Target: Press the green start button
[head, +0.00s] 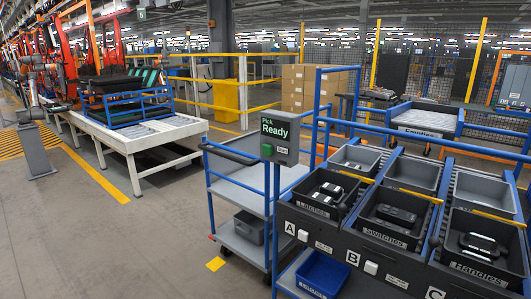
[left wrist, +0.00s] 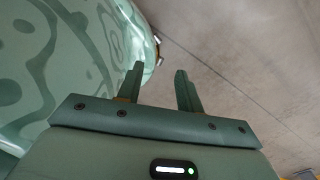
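The green start button (head: 267,150) sits at the lower left of a grey panel (head: 279,137) whose screen reads "Pick Ready". The panel stands on a post at the left end of the bin rack, and nothing covers the button. My left gripper (left wrist: 161,88) shows in the left wrist view with its two fingers apart and nothing between them. Bare floor lies beyond the fingertips. Neither gripper is in the head view, so the distance to the button cannot be told.
A blue-framed cart (head: 244,193) stands left of the panel. The rack holds bins labelled Latches (head: 322,193), Switches (head: 388,222) and Handles (head: 478,246). A white conveyor table (head: 150,135) is at the back left. The floor at front left (head: 110,240) is clear.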

